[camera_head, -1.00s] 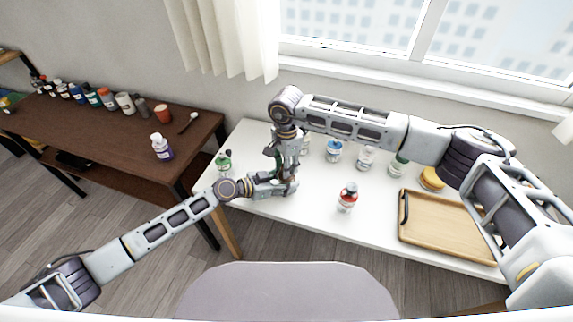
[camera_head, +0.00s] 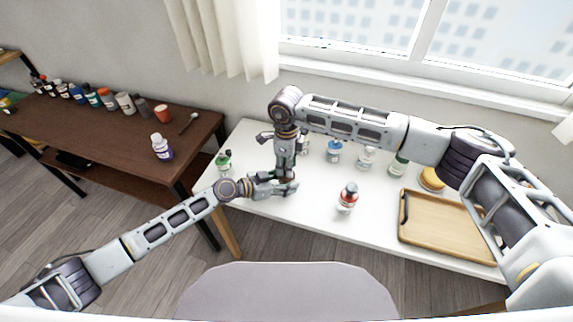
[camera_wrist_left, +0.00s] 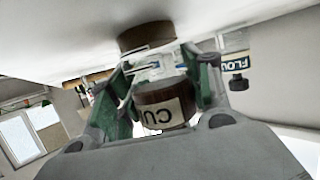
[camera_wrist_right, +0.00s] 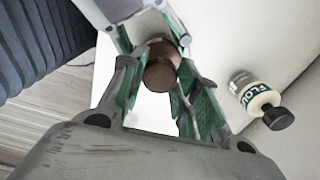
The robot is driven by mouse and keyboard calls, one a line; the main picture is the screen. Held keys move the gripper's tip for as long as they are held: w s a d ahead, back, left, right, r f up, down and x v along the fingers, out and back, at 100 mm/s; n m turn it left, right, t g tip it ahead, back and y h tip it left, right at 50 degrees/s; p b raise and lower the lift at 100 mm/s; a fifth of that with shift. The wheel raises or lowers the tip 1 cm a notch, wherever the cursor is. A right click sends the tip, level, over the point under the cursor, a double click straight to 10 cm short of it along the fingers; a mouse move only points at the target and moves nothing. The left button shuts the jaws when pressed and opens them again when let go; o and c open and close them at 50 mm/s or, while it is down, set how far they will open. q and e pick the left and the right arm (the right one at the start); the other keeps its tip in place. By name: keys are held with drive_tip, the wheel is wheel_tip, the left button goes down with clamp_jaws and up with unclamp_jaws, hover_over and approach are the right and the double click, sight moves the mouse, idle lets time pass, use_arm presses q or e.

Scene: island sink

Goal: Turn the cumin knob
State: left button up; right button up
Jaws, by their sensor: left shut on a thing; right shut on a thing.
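The cumin jar has a brown part (camera_wrist_left: 165,105) with a pale label, its letters "CU" upside down, and another brown end (camera_wrist_left: 146,38) by the white tabletop. My left gripper (camera_wrist_left: 158,80) is shut on the jar, one green-padded finger on each side. In the right wrist view the jar's round brown knob (camera_wrist_right: 161,72) lies between the fingers of my right gripper (camera_wrist_right: 162,85), which is shut on it. In the head view my right gripper (camera_head: 285,172) points down from above, and my left gripper (camera_head: 288,188) reaches in level from the left. They hide the jar there.
Blue jar (camera_head: 334,151) and others stand behind. The flour jar (camera_wrist_right: 257,97) is close by. A wooden tray (camera_head: 448,229) lies at right.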

drive_tip(key=m, duration=0.6)
drive_tip(key=shift+m, duration=0.4)
idle(0.4)
drive_tip(key=o, duration=1.1)
drive_tip(key=shift+c, duration=0.2)
wheel_tip(320, 180, up, 12)
